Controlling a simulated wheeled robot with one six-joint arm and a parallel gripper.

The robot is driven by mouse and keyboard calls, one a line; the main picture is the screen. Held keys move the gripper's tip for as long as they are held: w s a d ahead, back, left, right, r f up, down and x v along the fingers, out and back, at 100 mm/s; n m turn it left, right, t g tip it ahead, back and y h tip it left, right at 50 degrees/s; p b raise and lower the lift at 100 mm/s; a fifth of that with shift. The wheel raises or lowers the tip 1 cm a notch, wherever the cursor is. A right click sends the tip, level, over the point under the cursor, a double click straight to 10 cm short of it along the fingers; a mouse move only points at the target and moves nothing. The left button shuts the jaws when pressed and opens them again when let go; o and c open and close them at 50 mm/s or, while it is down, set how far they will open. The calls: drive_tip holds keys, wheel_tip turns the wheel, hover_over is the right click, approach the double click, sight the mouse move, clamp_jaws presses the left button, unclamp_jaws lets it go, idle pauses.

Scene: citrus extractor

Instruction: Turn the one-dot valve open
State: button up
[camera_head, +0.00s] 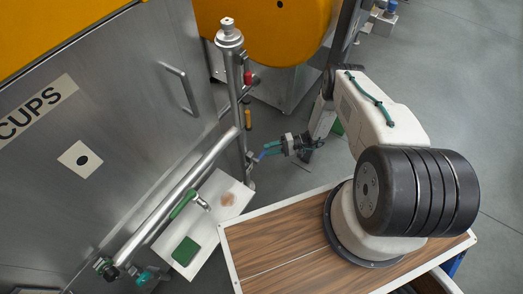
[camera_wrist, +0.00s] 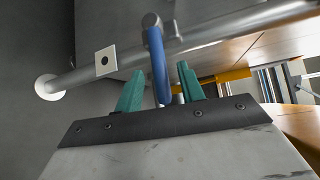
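The valve's blue lever (camera_wrist: 158,65) shows in the wrist view, hanging from a fitting on a steel pipe (camera_wrist: 225,27). A pale square plate with one black dot (camera_wrist: 105,60) shows to its left. My gripper (camera_wrist: 161,82) is open, with its green fingers on either side of the lever. I see small gaps and cannot tell whether either finger touches it. In the head view, my gripper (camera_head: 268,150) reaches left to the blue lever (camera_head: 261,155) beside the upright pipe. A one-dot plate (camera_head: 80,160) also shows on the steel cabinet there.
A green-handled valve (camera_head: 183,204) sits on the slanting steel pipe (camera_head: 180,190). A white board (camera_head: 232,186) below bears a green block (camera_head: 185,251). A teal fitting (camera_head: 148,276) is at lower left. A yellow machine (camera_head: 270,35) stands behind. Grey floor is clear at right.

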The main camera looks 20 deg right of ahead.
sight(263, 154)
drive_tip(key=shift+w+a+f, duration=0.15)
drive_tip(key=shift+a, duration=0.95)
drive_tip(key=shift+w+a+f, duration=0.1)
drive_tip(key=shift+a+f, duration=0.05)
drive_tip(key=shift+a, duration=0.95)
